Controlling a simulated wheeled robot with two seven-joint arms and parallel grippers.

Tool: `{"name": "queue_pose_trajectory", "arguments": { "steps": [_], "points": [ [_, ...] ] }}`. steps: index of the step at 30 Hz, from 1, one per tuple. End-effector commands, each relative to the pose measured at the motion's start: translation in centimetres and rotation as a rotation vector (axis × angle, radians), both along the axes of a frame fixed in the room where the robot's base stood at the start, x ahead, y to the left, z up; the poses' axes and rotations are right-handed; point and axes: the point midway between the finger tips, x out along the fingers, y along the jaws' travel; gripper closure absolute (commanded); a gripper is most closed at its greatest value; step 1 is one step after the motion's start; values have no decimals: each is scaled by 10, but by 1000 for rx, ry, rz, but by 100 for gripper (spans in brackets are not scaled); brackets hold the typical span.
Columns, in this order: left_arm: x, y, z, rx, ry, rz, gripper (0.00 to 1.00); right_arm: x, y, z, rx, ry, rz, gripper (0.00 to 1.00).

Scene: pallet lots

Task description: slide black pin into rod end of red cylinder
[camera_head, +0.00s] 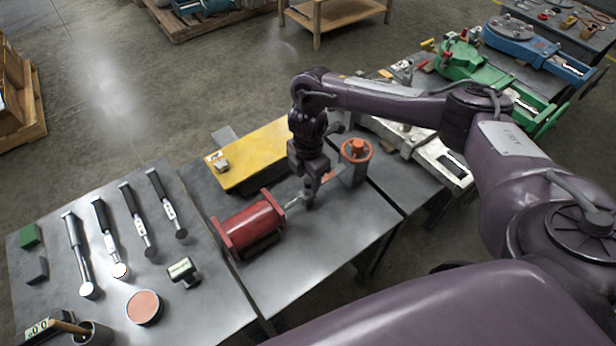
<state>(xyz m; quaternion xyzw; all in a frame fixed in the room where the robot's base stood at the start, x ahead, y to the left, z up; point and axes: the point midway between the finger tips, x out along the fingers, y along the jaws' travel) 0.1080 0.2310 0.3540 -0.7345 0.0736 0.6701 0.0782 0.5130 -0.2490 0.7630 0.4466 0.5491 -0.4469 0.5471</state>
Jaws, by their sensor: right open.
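The red cylinder (247,224) lies on its side on the middle grey table. Its pale rod (293,203) points right, toward my right gripper. My right gripper (308,203) reaches down just beyond the rod end, low over the table. It is open. Whether its fingers are around the rod end or beside it is too small to tell. I cannot make out the black pin; it may be hidden at the fingers. My left gripper is not in view.
A yellow block (250,157) lies behind the cylinder. An orange-topped grey device (356,152) stands close right of the gripper. Several black-handled tools (108,240) and a round reddish pad (144,307) lie on the left table. The table front right of the cylinder is clear.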

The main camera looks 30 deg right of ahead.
Motion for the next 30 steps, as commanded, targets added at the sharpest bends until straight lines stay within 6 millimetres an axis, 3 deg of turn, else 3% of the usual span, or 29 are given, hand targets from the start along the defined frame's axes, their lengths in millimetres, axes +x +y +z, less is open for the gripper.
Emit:
{"name": "queue_pose_trajectory", "arguments": {
  "steps": [6,12,30],
  "points": [
    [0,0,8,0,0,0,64,2,-1,41,-1,-5,0,56],
    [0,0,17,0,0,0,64,1,0,67,0,-4,1,56],
    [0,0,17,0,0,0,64,0,0,70,0,-1,-1,56]
  ]
}}
